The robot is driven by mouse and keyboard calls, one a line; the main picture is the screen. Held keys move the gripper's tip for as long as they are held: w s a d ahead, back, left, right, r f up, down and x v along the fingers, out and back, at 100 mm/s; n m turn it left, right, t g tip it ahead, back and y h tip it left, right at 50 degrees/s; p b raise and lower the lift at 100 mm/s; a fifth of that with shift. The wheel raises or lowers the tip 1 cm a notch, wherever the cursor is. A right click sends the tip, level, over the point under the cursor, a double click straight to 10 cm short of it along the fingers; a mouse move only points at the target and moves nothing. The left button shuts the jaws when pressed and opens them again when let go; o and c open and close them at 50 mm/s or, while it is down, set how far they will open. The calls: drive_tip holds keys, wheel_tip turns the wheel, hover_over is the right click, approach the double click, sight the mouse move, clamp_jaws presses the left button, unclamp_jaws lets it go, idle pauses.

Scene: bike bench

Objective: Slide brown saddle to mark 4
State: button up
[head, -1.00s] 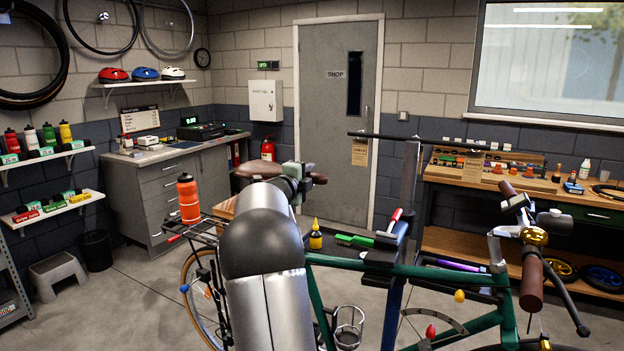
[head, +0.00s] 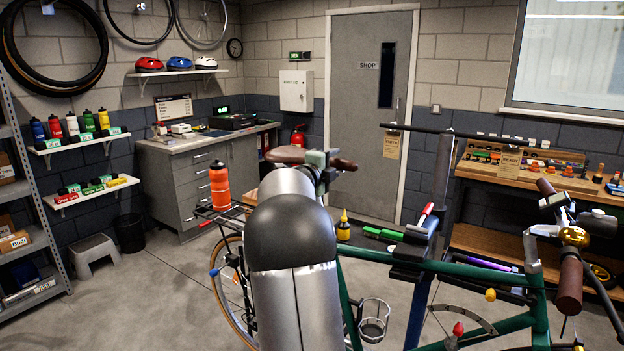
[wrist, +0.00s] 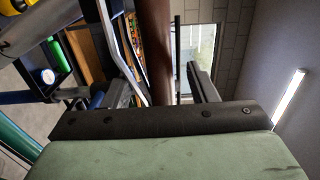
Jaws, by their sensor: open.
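The brown saddle (head: 344,164) shows behind my arm in the head view, with its wide rear to the left and its narrow nose to the right. My arm and gripper hide its middle. My gripper (head: 320,162) is at the saddle, seen partly behind my arm. In the wrist view a long brown part of the saddle (wrist: 156,50) runs between the two spread jaws (wrist: 163,92). I cannot tell whether either jaw touches it. The seat post and mark 4 are not readable in either view.
The green bike frame (head: 470,270) is held by the stand's clamp (head: 410,250). An orange bottle (head: 220,188) stands over the rear rack, left of my arm. A yellow bottle (head: 343,228) and a green tool (head: 382,233) are right of my arm. A horizontal bar (head: 470,133) crosses at the right.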

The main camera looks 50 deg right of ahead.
drive_tip(key=s+a+b, duration=0.2)
drive_tip(key=a+b, duration=0.1)
drive_tip(key=a, duration=1.1)
drive_tip(key=shift+s, duration=0.35)
drive_tip(key=w+a+f+n+t+y, duration=0.3)
drive_tip(key=w+a+n+t+y, duration=0.15)
drive_tip(key=a+n, duration=0.35)
drive_tip(key=w+a+f+n+t+y, duration=0.35)
drive_tip(key=a+n+t, duration=0.2)
drive_tip(key=a, duration=0.35)
drive_tip(key=s+a+f+n+g+y, duration=0.1)
drive_tip(key=s+a+f+n+y, duration=0.3)
drive_tip(key=a, duration=0.4)
drive_tip(key=s+a+f+n+g+y, duration=0.1)
drive_tip(key=a+f+n+y, duration=0.45)
drive_tip(key=a, duration=0.25)
drive_tip(key=s+a+f+n+g, duration=0.2)
drive_tip(key=s+f+n+g, duration=0.1)
drive_tip(key=s, duration=0.5)
drive_tip(key=s+a+f+n+g, duration=0.3)
drive_tip(key=s+f+n+g, duration=0.1)
drive_tip(key=s, duration=0.5)
drive_tip(key=s+a+f+n+g, duration=0.2)
drive_tip(key=s+f+n+g, duration=0.2)
drive_tip(key=s, duration=0.5)
drive_tip(key=shift+a+f, duration=0.3)
drive_tip(key=shift+f, duration=0.55)
drive_tip(key=shift+w, duration=0.1)
